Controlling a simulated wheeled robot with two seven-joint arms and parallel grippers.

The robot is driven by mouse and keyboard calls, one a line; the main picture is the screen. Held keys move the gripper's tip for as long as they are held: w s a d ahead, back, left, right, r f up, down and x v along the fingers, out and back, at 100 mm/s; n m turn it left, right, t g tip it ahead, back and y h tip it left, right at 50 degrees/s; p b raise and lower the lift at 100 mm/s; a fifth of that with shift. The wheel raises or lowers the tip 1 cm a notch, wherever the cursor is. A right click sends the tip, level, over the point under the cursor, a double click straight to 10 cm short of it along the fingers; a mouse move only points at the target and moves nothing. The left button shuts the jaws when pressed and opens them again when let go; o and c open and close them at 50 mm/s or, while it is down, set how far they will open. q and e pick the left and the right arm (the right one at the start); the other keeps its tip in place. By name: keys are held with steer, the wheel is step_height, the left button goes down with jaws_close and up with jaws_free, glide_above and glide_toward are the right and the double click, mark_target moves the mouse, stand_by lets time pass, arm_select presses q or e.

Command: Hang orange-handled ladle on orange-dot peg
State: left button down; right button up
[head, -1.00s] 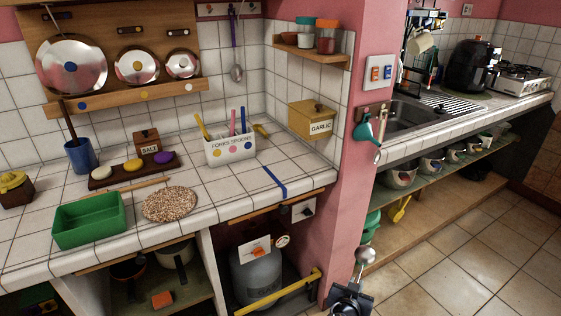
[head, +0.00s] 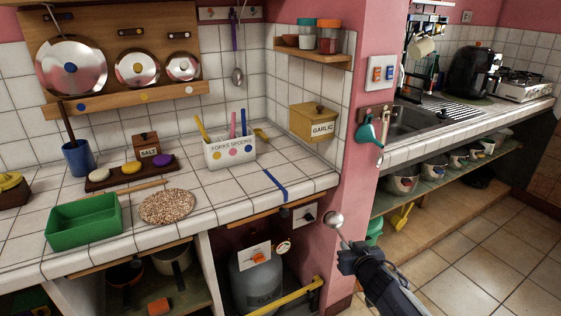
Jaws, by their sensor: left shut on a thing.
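My left gripper (head: 352,256) is at the lower right of the head view, in front of the pink pillar's foot and the floor. It is shut on a ladle whose round metal bowl (head: 335,219) points up and left, with a short piece of stem showing. The ladle's handle is hidden by the gripper, so its colour cannot be seen. The peg rail (head: 228,13) is high on the tiled wall at the top, with small coloured dots too small to tell apart surely. A purple-handled ladle (head: 237,76) hangs from it. My right gripper is not in view.
The tiled counter (head: 225,191) lies between my gripper and the rail. A spice shelf (head: 312,52) and a garlic box (head: 314,122) project right of the rail.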

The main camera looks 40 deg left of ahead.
arm_select(q)
step_height(320, 180, up, 11)
steer(key=a+n+g+y+b, duration=0.1)
steer(key=a+n+g+y, duration=0.1)
steer(key=n+g, duration=0.2)
steer(key=shift+w+a+y+b, duration=0.15)
steer(key=shift+a+y+b, duration=0.15)
steer(key=shift+b, duration=0.1)
steer(key=shift+r, duration=0.2)
